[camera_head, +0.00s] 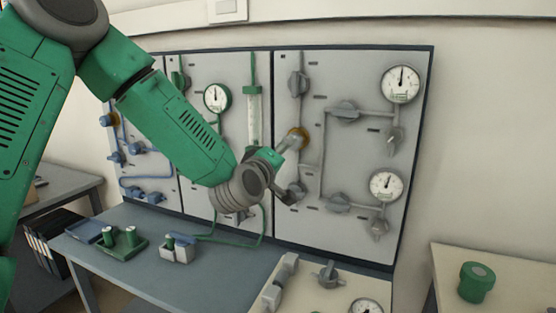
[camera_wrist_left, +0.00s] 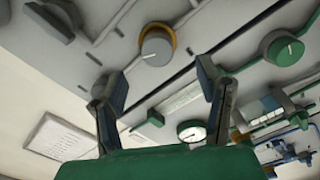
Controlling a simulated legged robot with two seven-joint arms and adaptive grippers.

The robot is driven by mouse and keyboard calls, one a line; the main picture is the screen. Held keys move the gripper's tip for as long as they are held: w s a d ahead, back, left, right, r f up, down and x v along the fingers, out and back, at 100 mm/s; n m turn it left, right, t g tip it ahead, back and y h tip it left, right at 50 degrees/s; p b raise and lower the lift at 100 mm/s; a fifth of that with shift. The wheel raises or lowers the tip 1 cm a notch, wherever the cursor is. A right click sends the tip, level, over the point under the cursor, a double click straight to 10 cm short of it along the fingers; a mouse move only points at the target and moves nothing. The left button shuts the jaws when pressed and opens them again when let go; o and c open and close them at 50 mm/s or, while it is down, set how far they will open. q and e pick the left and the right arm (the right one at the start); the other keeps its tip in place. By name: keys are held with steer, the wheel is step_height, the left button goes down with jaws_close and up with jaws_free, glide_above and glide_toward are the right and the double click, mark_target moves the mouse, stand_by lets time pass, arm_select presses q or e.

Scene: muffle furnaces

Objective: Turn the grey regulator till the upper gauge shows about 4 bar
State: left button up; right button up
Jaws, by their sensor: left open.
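The grey regulator (camera_head: 291,141) is a round knob with an orange ring at its base, on the right grey panel. In the left wrist view the knob (camera_wrist_left: 156,47) shows a white mark line and sits just beyond my fingertips. My left gripper (camera_wrist_left: 161,78) is open, with one finger on each side below the knob and nothing between them. In the head view my left gripper (camera_head: 278,168) is beside and below the knob, its fingers partly hidden. The upper gauge (camera_head: 400,83) is white, its needle pointing about straight up; its numbers are too small to read.
A lower gauge (camera_head: 386,185) and several grey valve handles (camera_head: 344,111) are on the same panel. Left of it is a panel with a green-rimmed gauge (camera_head: 216,98). The blue-grey bench (camera_head: 190,262) below holds a green tray (camera_head: 122,247). A green knob (camera_wrist_left: 284,50) shows in the wrist view.

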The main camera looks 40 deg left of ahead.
arm_select(q)
steer(key=shift+v, duration=1.75)
steer(key=shift+f, duration=0.1)
steer(key=w+a+m+p, duration=0.1)
steer(key=w+m+p, duration=0.2)
steer(key=w, duration=0.1)
steer(key=w+a+m+p, duration=0.1)
steer(key=w+m+p, duration=0.2)
steer(key=m+p, duration=0.1)
steer(key=w+a+m+p, duration=0.1)
steer(key=w+m+p, duration=0.2)
steer(key=w+p, duration=0.1)
steer(key=shift+w+r+m, duration=0.3)
steer(key=shift+w+r, duration=0.05)
steer(key=shift+c, duration=0.5)
